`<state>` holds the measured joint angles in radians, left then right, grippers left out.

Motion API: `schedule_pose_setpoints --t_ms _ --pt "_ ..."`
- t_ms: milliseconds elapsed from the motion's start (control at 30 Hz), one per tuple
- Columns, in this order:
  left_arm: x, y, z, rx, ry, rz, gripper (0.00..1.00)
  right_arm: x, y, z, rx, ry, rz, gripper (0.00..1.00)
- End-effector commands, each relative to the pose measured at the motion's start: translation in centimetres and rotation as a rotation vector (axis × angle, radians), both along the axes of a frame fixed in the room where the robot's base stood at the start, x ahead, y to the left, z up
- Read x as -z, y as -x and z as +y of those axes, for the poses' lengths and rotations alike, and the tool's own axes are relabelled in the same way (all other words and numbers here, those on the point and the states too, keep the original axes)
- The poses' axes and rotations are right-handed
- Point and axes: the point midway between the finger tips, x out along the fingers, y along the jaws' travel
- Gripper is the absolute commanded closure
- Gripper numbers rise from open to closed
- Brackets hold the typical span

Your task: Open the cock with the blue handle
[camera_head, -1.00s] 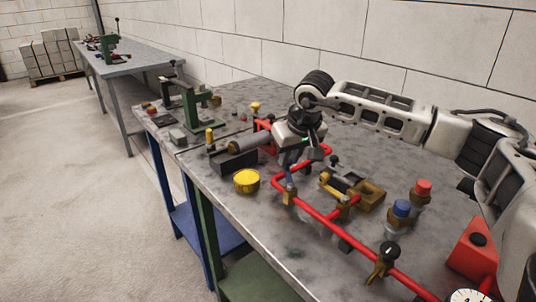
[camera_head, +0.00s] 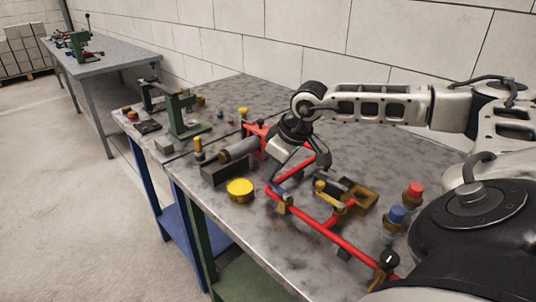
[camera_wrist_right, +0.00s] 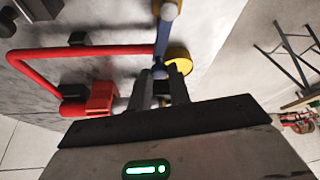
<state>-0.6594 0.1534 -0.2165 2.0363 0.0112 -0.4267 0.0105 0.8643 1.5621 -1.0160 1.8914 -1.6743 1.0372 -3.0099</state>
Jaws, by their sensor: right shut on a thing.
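The cock with the blue handle (camera_head: 279,190) has a brass body (camera_head: 285,207) and sits on the red pipe at the near corner of the pipework. My right gripper (camera_head: 273,182) reaches down to it from above, tilted, with its jaws shut on the blue handle's end. In the right wrist view the handle (camera_wrist_right: 161,45) runs up from between the fingers (camera_wrist_right: 158,88), crosswise to the red pipe (camera_wrist_right: 90,50) in the picture. The fingers hide the handle's gripped end. My left gripper is not in view.
A yellow round cap (camera_head: 240,188) lies close left of the cock. A cock with a yellow handle (camera_head: 326,190), a brass block (camera_head: 362,198), and blue (camera_head: 397,214) and red (camera_head: 415,189) capped fittings stand to the right.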

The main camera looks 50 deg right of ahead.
Motion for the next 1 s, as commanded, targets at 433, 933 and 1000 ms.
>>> schedule_pose_setpoints --t_ms 433,933,1000 --pt "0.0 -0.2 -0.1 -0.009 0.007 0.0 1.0 0.0 0.0 0.0 -0.001 0.002 0.001 0.72" --pt "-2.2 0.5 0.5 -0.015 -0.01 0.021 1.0 -4.2 0.1 0.0 -0.001 0.002 0.002 0.72" --pt "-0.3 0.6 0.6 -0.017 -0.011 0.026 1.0 -4.5 1.0 1.0 -0.006 0.004 -0.003 0.72"
